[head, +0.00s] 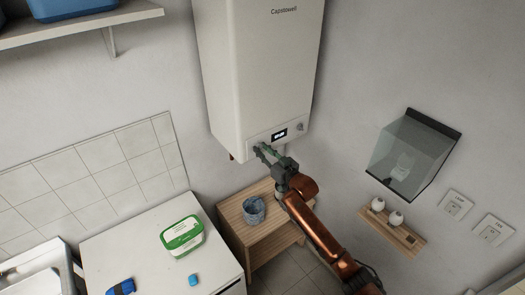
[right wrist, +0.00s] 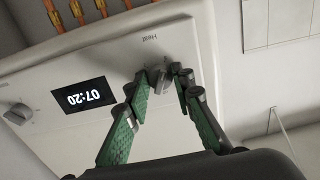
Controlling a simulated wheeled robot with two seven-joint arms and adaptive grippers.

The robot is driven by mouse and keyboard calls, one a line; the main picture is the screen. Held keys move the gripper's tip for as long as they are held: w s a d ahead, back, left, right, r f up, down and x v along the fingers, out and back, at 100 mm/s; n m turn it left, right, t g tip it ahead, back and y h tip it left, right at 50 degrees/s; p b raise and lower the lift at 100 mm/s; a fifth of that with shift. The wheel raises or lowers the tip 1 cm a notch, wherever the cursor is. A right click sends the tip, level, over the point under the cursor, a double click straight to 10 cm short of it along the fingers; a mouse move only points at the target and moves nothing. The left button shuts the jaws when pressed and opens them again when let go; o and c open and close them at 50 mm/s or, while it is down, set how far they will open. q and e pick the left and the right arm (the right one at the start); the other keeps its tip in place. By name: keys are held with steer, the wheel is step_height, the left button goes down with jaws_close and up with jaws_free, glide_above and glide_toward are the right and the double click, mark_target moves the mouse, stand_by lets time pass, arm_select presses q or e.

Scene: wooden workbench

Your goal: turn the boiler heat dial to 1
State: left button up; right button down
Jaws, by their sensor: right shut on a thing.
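The white boiler (head: 262,65) hangs on the wall, with a front control panel along its lower edge. My right gripper (head: 261,150) reaches up to the left part of that panel. In the right wrist view, which looks upside down, the grey heat dial (right wrist: 162,75) sits beside a small label that reads "Heat". The green-padded fingers of my right gripper (right wrist: 164,80) close around the dial, one on each side. Which number the dial points to cannot be read. In the head view the gripper hides the dial. My left gripper is not in view.
The boiler's display (head: 279,134) reads 07:20 in the wrist view, with a second knob (head: 300,126) beyond it. Copper pipes (right wrist: 77,10) run under the boiler.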

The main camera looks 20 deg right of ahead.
steer(key=shift+n, duration=0.4)
steer(key=n, duration=0.2)
steer(key=shift+n, duration=0.4)
steer(key=n, duration=0.3)
steer(key=shift+n+b, duration=0.3)
steer(key=shift+b, duration=0.05)
steer(key=n, duration=0.6)
steer(key=shift+d+b, duration=0.1)
steer(key=shift+b, duration=0.25)
steer(key=n, duration=0.4)
steer(key=n+b, duration=0.1)
steer(key=n, duration=0.2)
steer(key=shift+n, duration=0.3)
steer(key=n, duration=0.3)
steer(key=shift+r+n, duration=0.1)
steer(key=shift+n, duration=1.8)
